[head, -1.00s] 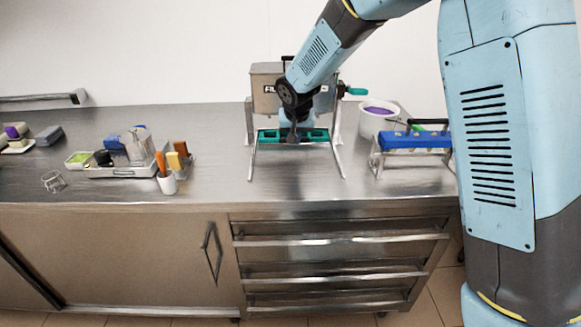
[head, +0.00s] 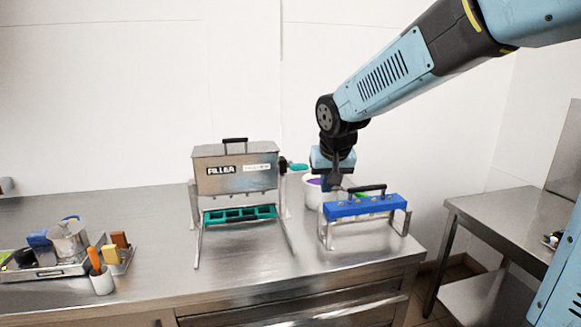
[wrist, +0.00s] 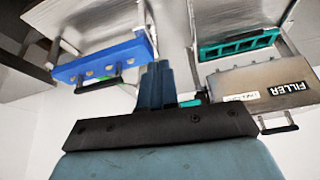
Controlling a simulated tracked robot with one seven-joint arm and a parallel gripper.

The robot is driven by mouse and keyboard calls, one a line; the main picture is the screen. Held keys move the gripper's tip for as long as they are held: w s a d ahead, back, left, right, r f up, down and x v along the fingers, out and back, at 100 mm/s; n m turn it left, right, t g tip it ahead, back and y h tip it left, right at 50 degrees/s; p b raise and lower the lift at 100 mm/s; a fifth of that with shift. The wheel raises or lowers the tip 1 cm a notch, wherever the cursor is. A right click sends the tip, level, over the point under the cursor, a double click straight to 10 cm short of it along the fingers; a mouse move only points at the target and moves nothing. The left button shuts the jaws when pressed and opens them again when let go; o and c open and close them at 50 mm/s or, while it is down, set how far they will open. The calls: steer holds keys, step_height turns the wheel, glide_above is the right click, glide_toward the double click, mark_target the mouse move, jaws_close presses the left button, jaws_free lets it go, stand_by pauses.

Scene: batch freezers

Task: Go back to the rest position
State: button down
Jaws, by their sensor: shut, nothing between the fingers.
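My gripper (head: 335,183) hangs from my arm just behind and left of the blue rack top (head: 365,206) in the head view. Its fingers (wrist: 157,84) are together and empty in the wrist view. The blue top with its black handle sits on a metal stand (head: 404,224) at the right of the counter; it also shows in the wrist view (wrist: 100,66). I cannot tell how far the fingertips are from the handle.
The steel filler box (head: 235,175) stands on legs over a teal mould tray (head: 240,213). A white tub (head: 311,192) with purple contents is behind my gripper. A metal tray (head: 45,270) with tools is at left. A second steel table (head: 515,225) is at right.

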steer(key=s+d+r, duration=0.1)
steer(key=s+d, duration=0.6)
steer(key=s, duration=0.4)
steer(key=s+d+r+m, duration=0.1)
steer(key=s+d+r, duration=0.1)
steer(key=s+d, duration=0.6)
steer(key=shift+s+h, duration=0.3)
steer(key=shift+s, duration=1.85)
